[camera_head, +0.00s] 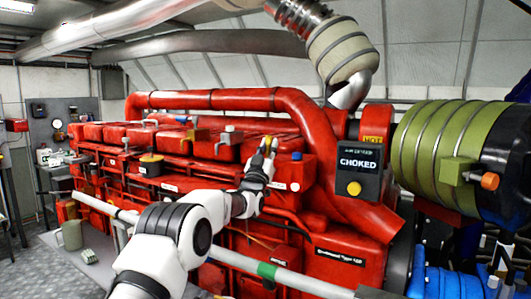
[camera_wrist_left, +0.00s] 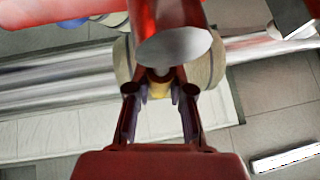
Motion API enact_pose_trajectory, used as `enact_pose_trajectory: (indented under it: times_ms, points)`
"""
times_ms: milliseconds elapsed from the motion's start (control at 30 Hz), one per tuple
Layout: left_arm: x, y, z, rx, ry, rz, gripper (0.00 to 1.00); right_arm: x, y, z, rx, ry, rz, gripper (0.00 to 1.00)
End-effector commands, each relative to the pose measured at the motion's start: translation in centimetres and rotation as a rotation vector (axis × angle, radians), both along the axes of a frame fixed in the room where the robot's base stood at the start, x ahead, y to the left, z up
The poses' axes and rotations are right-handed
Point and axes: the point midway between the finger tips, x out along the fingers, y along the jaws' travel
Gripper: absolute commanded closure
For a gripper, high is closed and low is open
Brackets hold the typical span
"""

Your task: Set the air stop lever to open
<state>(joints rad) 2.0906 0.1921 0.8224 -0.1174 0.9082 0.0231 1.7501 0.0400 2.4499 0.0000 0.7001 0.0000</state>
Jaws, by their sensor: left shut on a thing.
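My left gripper (camera_head: 268,146) is raised over the front end of the red engine (camera_head: 340,240). It is shut on a small yellow piece (camera_wrist_left: 159,89), which shows between the fingertips in the left wrist view. I cannot tell for sure whether this piece is part of the air stop lever; the fingers hide most of it. A dark sign (camera_head: 358,163) reading "CHOKED" stands to the right of the gripper, with a round yellow knob (camera_head: 354,188) low on it. My right gripper is not in view.
A thick red pipe (camera_head: 290,102) arches over the engine behind the gripper. A ribbed green cylinder (camera_head: 430,150) with an orange knob (camera_head: 489,181) is at the right. A bench with a grey-green mug (camera_head: 71,235) stands at the left.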

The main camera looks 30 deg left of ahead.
Motion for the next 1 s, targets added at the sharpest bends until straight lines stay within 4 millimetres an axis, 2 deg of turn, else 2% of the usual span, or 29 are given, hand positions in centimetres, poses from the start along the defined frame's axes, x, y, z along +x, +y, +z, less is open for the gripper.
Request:
enact_pose_trajectory:
  times_ms: [33,467,500,567,867,1000]
  points:
    - [-0.11,-0.04,0.45,0.010,-0.008,0.001,1.00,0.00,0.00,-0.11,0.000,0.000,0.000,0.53]
    - [-0.13,-0.16,0.64,0.020,-0.011,0.001,1.00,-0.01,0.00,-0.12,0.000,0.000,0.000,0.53]
    - [-0.13,-0.15,0.64,0.020,-0.011,0.001,0.72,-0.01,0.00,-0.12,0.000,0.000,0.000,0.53]
    - [-0.11,-0.16,0.58,0.019,-0.010,0.000,0.53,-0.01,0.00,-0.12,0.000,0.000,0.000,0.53]
    - [-0.09,-0.16,0.24,0.018,-0.005,0.000,0.53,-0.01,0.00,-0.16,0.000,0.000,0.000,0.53]
    - [-0.70,-0.20,-0.25,0.017,-0.003,-0.001,0.53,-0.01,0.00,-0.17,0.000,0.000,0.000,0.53]
